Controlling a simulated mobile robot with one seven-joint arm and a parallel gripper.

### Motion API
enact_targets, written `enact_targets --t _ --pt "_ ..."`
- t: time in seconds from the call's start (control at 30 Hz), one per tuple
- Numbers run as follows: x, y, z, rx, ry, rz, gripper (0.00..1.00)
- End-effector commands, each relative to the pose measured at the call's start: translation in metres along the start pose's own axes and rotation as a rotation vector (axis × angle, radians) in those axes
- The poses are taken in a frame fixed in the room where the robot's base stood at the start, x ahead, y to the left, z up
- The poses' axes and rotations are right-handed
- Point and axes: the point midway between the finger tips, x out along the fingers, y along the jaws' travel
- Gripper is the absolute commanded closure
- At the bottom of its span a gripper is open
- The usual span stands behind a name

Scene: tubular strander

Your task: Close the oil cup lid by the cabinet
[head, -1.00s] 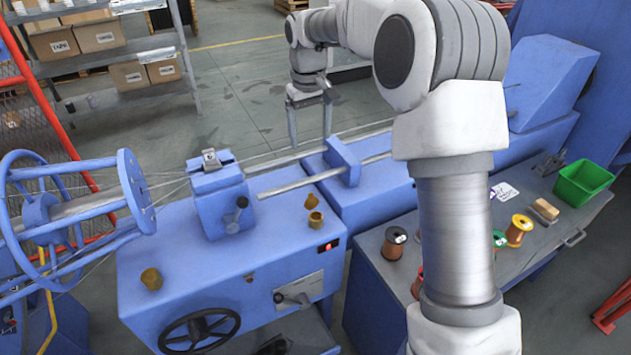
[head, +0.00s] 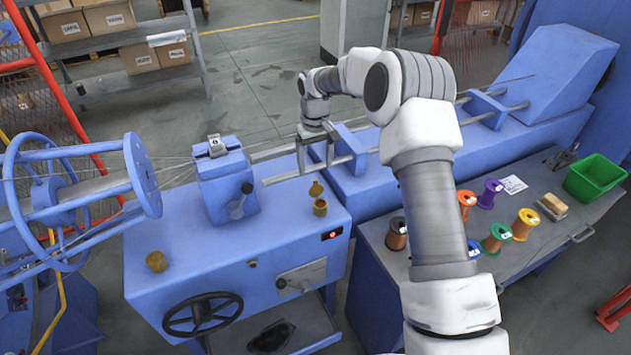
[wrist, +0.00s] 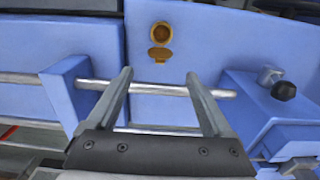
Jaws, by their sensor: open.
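A brass oil cup (head: 320,208) stands on the top of the blue cabinet (head: 235,262), near its right back edge. Its lid (head: 315,188) is open and stands off the cup's far side. In the wrist view the round cup mouth (wrist: 161,34) shows at top centre, with the open lid (wrist: 159,54) just below it, on the side facing my fingers. My gripper (head: 316,168) is open and empty, just behind the cup and lid. In the wrist view my fingertips (wrist: 159,73) are apart, either side of the lid's line, and not visibly touching it.
A steel rod (wrist: 165,90) crosses near my fingers between blue blocks. A clamp block with a black knob (head: 245,187) stands left of the cup. Another brass cup (head: 156,262) sits at the cabinet's left. The bench at right holds spools and a green bin (head: 596,178).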

Motion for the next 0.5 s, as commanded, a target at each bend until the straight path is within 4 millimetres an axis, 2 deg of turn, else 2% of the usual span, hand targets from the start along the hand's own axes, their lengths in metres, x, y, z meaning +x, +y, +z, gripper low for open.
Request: enact_targets --t 0.03,0.2,0.33,0.5 --pt "0.012 0.000 0.001 0.000 -0.004 -0.001 0.15" --pt "0.043 0.000 0.001 0.001 -0.003 -0.001 0.15" --pt "0.059 0.000 0.001 0.000 -0.002 0.000 0.15" --pt "0.069 0.000 0.000 0.000 0.000 0.000 0.15"
